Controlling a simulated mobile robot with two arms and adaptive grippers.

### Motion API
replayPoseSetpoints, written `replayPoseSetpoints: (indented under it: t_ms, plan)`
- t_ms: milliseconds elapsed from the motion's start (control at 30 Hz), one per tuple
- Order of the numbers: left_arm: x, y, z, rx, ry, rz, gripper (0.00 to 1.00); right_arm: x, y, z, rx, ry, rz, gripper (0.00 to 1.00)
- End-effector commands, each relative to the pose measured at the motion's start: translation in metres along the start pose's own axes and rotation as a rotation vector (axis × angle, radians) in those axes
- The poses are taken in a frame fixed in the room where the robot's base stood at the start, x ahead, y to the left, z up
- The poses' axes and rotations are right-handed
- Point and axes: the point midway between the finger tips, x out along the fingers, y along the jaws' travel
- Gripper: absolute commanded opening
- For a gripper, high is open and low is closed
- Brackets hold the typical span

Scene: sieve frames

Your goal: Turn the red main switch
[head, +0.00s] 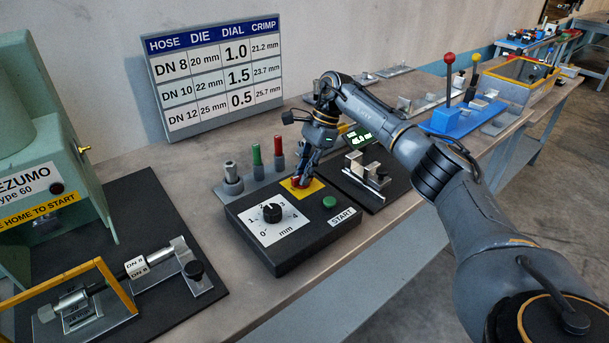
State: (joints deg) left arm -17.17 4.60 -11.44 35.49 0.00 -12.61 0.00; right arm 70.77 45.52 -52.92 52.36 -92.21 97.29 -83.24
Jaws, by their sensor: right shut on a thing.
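The red main switch (297,184) sits on a yellow plate (313,187) at the back of a black control box (298,242). My right gripper (302,178) reaches down onto it from above and is shut on the switch. The fingers hide part of the switch, so I cannot tell its exact turn angle. The same box carries a black dial knob (272,212) on a white scale marked in mm, and a green START button (329,202). My left gripper is not in view.
A green machine (60,150) and a hose fixture (130,268) stand at left. Green and red pins (279,150) stand behind the box. A black mat with a gauge (360,172) lies right of it. A settings board (215,75) stands behind. Bare bench shows in front.

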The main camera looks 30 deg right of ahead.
Motion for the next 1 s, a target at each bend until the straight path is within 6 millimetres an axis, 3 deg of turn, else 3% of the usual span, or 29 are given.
replayPoseSetpoints:
  t_ms: [300,867,900,1000]
  plan:
    - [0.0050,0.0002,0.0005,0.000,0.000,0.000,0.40,-0.0002,-0.0012,-0.0001,-0.113,0.002,0.045,0.00]
    - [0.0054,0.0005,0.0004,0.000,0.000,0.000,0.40,-0.0006,-0.0014,-0.0001,-0.137,0.002,0.053,0.00]
    - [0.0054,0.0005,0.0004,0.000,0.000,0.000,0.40,-0.0006,-0.0014,-0.0001,-0.137,0.002,0.053,0.23]
    - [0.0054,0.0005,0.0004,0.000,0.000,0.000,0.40,-0.0005,-0.0013,-0.0001,-0.137,0.002,0.054,0.38]
